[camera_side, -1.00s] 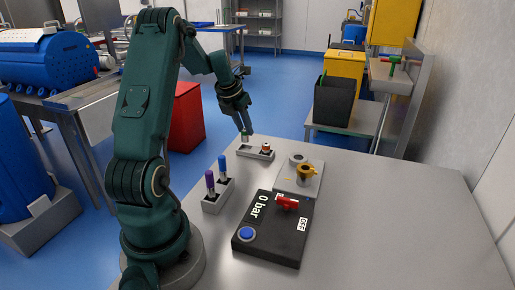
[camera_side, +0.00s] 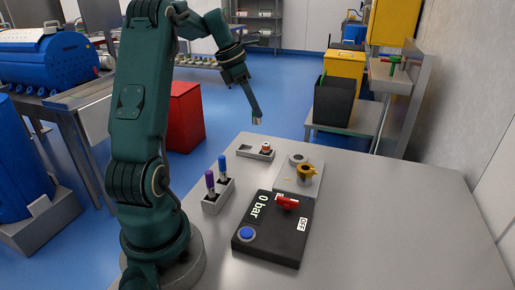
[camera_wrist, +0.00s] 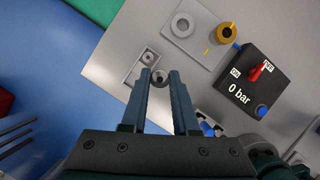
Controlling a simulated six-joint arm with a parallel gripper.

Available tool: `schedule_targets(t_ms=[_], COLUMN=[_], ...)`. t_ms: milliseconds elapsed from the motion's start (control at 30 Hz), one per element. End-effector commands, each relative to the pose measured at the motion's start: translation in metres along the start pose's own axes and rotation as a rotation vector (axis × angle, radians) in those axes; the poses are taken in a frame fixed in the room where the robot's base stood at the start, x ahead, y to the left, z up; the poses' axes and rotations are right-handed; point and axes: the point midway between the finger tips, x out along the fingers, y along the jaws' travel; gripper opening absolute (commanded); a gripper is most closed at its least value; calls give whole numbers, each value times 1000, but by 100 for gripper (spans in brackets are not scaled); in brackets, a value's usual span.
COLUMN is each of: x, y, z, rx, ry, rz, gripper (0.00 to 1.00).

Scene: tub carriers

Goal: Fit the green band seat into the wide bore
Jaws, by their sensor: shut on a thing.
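My gripper (camera_side: 255,112) is raised above the far edge of the table, shut on a small round metallic seat (camera_side: 257,121). In the wrist view the seat (camera_wrist: 160,77) sits between the fingertips, seen end-on with a dark centre. Its green band is not clear now. A grey plate (camera_side: 292,187) carries a grey ring (camera_side: 297,158) and a yellow ring-shaped body (camera_side: 309,171). I cannot tell which is the wide bore.
A small grey holder (camera_side: 257,154) has an empty left slot and a reddish-banded seat (camera_side: 266,148) at right. Another holder (camera_side: 212,204) bears purple and blue pens. A black box (camera_side: 272,250) with a red handle reads 0 bar. The table's right side is clear.

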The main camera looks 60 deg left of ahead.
Motion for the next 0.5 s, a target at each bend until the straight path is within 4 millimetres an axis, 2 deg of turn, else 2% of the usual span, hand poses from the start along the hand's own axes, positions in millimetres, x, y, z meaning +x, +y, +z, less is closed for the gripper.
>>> schedule_targets(t_ms=[167,500], x=[18,84], y=[-10,-38], z=[16,61], rx=[19,16], ry=[2,3], rz=[-11,-9], gripper=[0,0])
